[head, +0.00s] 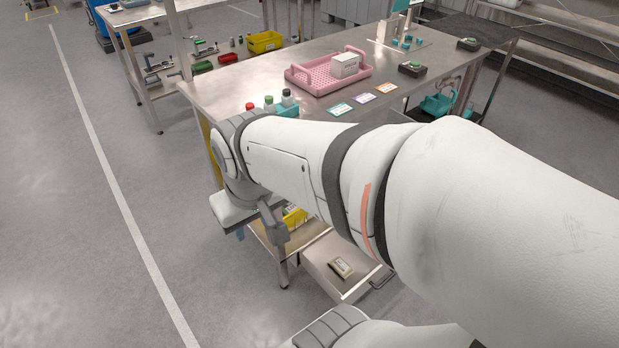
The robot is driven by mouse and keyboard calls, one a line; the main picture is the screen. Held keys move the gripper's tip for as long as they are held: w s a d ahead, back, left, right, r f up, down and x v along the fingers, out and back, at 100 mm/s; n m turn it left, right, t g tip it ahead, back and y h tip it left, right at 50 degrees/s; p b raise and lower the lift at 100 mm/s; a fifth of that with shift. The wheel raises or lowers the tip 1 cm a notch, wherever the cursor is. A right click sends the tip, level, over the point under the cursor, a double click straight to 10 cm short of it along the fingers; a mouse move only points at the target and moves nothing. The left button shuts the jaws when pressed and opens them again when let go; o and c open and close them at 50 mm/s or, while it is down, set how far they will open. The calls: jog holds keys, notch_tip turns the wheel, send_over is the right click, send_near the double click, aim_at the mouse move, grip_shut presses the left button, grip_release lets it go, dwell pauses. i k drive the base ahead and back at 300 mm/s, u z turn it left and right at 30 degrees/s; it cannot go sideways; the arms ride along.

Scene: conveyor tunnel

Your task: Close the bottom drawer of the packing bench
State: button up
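The packing bench (240,88) has a steel top and fills the middle of the head view. Its bottom drawer (352,291) is pulled out low at the front, below my arm. A small labelled box (340,266) lies inside the drawer. The drawer's bar handle (382,279) shows at its right front corner. My arm crosses in front of the bench and hides much of its front and part of the drawer. My gripper (275,226) is at the arm's far end, left of the drawer and apart from its handle. Its fingers are not clear enough to show whether they are open.
On the bench top are a pink tray (303,83) with a white box (345,65), several small bottles (268,102) and coloured cards (362,98). A yellow bin (295,217) sits on a lower shelf beside my gripper. The floor (60,220) to the left is clear.

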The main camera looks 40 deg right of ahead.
aim_at(315, 257)
jog(key=u, duration=0.15)
jog(key=k, duration=0.9)
jog(key=z, duration=1.45)
jog(key=i, duration=1)
jog(key=u, duration=0.05)
jog(key=k, duration=0.5)
jog(key=z, duration=0.45)
jog(key=i, duration=0.45)
jog(key=u, duration=0.1)
